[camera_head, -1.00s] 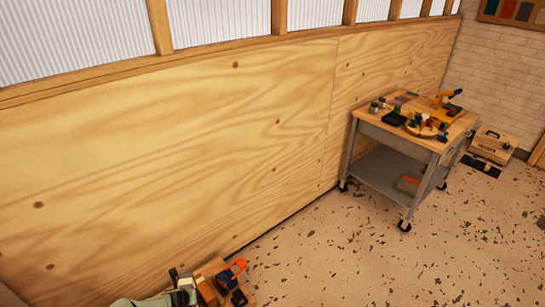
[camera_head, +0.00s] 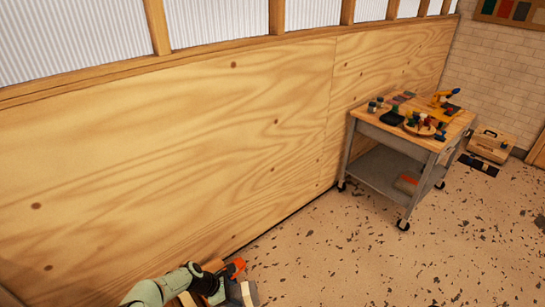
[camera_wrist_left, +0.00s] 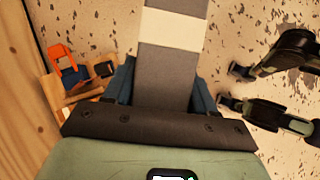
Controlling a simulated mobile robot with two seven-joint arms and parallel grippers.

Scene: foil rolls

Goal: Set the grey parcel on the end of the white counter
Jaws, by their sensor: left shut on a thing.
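The grey parcel (camera_wrist_left: 172,65) has a pale band across it and fills the upper middle of the left wrist view. My left gripper (camera_wrist_left: 165,95) is shut on it, with a blue-grey finger on each side. In the head view the gripper (camera_head: 216,288) is at the bottom edge, and the parcel (camera_head: 243,294) shows only in part beside it, cut off by the frame. The white counter does not show in either view.
A wooden box with an orange-handled tool (camera_head: 236,267) is close to my left gripper, by the plywood wall (camera_head: 180,150). A wheeled workbench (camera_head: 385,125) with tools stands at the right. A toolbox (camera_head: 490,144) is behind it. The speckled floor (camera_head: 340,260) between is clear.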

